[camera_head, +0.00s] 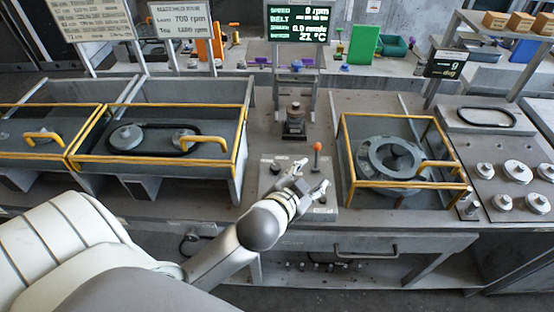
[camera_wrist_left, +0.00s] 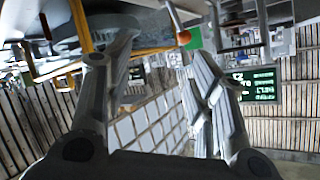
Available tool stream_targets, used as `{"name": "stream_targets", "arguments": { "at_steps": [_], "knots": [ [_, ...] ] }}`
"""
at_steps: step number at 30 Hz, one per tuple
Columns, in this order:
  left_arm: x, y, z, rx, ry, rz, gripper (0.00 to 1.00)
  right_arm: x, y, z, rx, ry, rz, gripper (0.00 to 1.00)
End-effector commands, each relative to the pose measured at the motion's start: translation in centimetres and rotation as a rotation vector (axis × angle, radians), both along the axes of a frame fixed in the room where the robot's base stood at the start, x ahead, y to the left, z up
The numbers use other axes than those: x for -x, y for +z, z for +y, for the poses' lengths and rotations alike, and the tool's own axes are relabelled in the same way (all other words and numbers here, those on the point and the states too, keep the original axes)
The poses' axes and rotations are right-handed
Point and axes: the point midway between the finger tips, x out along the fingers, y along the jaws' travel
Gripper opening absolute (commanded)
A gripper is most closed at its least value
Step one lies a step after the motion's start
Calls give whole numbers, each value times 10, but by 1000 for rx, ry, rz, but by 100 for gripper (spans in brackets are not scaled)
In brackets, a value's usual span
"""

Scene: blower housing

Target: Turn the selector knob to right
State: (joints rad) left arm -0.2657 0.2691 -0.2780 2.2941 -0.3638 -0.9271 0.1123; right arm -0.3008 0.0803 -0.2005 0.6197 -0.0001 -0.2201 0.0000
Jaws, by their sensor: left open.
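The grey control panel (camera_head: 262,190) is at the middle of the bench. A small dark knob (camera_head: 275,167), which looks like the selector knob, stands on its left part; its pointing direction is too small to tell. My left gripper (camera_head: 309,177) is over the right part of the panel, right of the knob and apart from it. Its fingers are spread with nothing between them, and it hides part of the panel. The wrist view also shows the open fingers (camera_wrist_left: 160,52); I cannot make out the knob there. My right gripper is not in view.
A lever with an orange ball (camera_head: 317,147) rises close behind the gripper; the ball also shows in the wrist view (camera_wrist_left: 184,38). A motor (camera_head: 294,118) stands behind the panel. Yellow-framed guards flank it, including the right guard (camera_head: 390,115). A display (camera_head: 298,22) stands behind.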

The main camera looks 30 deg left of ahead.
Motion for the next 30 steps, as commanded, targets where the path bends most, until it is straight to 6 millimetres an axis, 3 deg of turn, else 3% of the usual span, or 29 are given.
{"name": "stream_targets", "arguments": {
  "at_steps": [1, 3, 6, 12, 15, 19, 23, 26, 30],
  "knots": [
    [-20, 28, -7, -41, -43, -115, 51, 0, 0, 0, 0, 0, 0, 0],
    [-41, 63, -21, -95, -110, -269, 51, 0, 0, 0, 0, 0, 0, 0],
    [-61, 110, -47, -181, -227, -476, 51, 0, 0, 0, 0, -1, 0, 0],
    [-68, 177, -112, -373, -522, -823, 51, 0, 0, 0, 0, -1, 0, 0],
    [-61, 192, -146, -486, -698, -959, 51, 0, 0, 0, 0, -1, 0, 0],
    [-46, 189, -181, -646, -952, -1079, 51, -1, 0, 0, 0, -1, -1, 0],
    [-34, 165, -201, -818, -1227, -1124, 51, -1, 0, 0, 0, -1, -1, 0],
    [-30, 135, -200, -957, -1443, -1099, 51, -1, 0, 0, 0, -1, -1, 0],
    [-32, 88, -173, -1151, -1739, -962, 51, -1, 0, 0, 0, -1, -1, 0]
  ]
}}
